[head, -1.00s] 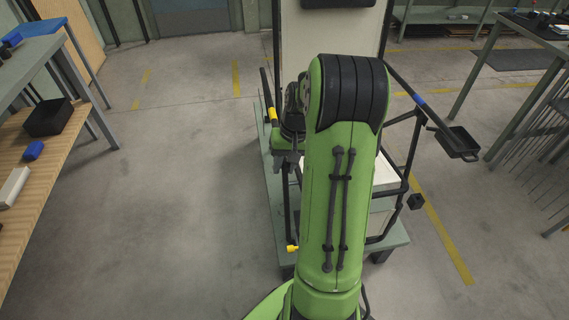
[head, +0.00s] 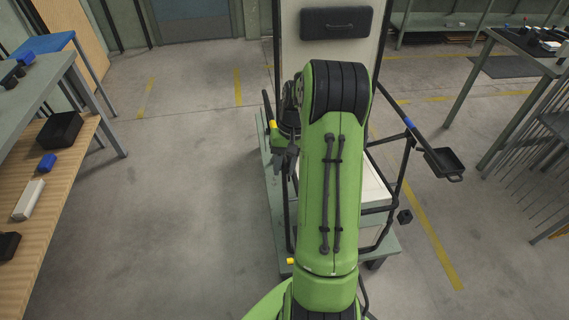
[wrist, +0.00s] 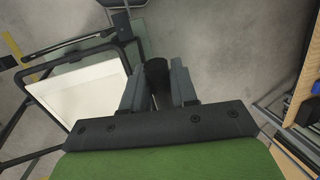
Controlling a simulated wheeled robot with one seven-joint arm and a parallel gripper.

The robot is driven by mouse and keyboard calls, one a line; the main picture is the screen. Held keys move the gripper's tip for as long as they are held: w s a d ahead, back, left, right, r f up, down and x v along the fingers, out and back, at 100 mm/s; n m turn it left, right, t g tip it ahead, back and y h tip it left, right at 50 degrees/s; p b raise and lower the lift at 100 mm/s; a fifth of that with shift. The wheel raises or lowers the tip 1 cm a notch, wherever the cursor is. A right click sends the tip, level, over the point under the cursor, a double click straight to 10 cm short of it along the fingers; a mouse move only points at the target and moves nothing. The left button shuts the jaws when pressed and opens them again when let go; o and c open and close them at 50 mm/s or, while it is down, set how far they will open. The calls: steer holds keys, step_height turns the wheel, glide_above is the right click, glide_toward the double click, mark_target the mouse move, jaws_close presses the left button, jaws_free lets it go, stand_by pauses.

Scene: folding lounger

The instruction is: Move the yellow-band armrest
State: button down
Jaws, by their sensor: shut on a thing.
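The yellow-band armrest (head: 267,103) is a thin dark bar on the left side of the lounger, with a yellow band near its middle. My gripper (wrist: 157,86) is shut on a dark round bar, seen end-on between the two grey fingers in the wrist view. In the head view my gripper (head: 287,158) is at the armrest's near part, just below the yellow band. My green arm hides much of the lounger's middle. The pale seat (wrist: 85,90) shows left of the fingers in the wrist view.
The backrest carries a dark pad (head: 336,22). The right armrest has a blue band (head: 409,122) and a black tray (head: 444,162). A small yellow-tipped part (head: 291,261) sits low on the left. A wooden-shelved bench (head: 62,165) stands left; floor between is clear.

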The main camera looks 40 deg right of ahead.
steer(key=shift+g, duration=0.4)
steer(key=p+v, duration=0.5)
steer(key=shift+w+a+r, duration=0.2)
steer(key=shift+w, duration=0.25)
steer(key=c, duration=1)
jaws_free()
steer(key=shift+f+y, duration=0.1)
steer(key=shift+y, duration=0.2)
steer(key=p+v, duration=0.4)
steer(key=v, duration=1.1)
steer(key=shift+r, duration=0.4)
